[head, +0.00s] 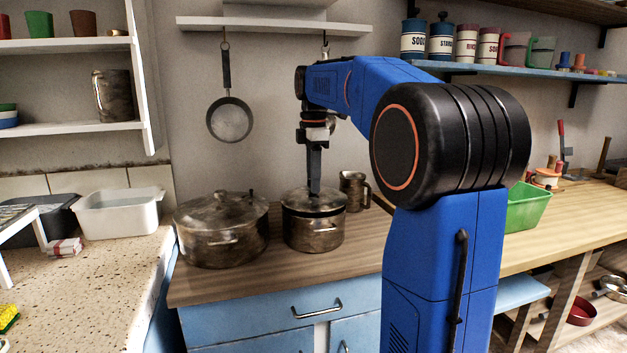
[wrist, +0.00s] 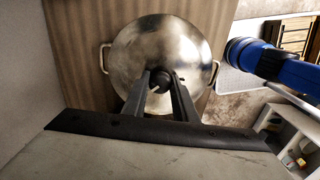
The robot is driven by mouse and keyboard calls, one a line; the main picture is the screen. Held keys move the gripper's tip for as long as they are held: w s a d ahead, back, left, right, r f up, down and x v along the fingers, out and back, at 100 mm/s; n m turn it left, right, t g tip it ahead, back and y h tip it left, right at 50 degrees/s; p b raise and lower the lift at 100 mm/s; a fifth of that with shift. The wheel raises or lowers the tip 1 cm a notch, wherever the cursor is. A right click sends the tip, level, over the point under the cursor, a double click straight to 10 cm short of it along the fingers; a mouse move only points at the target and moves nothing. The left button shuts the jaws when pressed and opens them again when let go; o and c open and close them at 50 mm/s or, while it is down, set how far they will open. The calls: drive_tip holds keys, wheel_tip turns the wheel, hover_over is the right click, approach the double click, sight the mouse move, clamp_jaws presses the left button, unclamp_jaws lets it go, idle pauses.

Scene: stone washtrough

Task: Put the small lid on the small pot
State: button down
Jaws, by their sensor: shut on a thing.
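The small pot (head: 314,236) is a worn metal pot standing upright on the wooden counter. The small lid (head: 297,202) is round and metallic with a dark knob, and lies level over the pot's mouth. In the wrist view the lid (wrist: 135,50) covers the pot opening, with a pot handle (wrist: 104,58) showing at its edge. Whether it rests fully on the rim or is a hair above, I cannot tell. My gripper (head: 314,190) points straight down and is shut on the lid's knob, which shows between the fingers (wrist: 160,82) in the wrist view.
A larger lidded pot (head: 222,240) stands close on the left. A metal jug (head: 354,190) stands just behind on the right. A pan (head: 230,120) hangs on the wall behind. A green bin (head: 527,206) is on the right counter. The counter's front strip is clear.

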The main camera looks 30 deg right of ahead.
drive_tip(key=shift+f, duration=0.7)
idle(1.7)
drive_tip(key=c, duration=0.9)
unclamp_jaws()
drive_tip(key=shift+r, duration=3.5)
drive_tip(key=shift+s+a, duration=0.1)
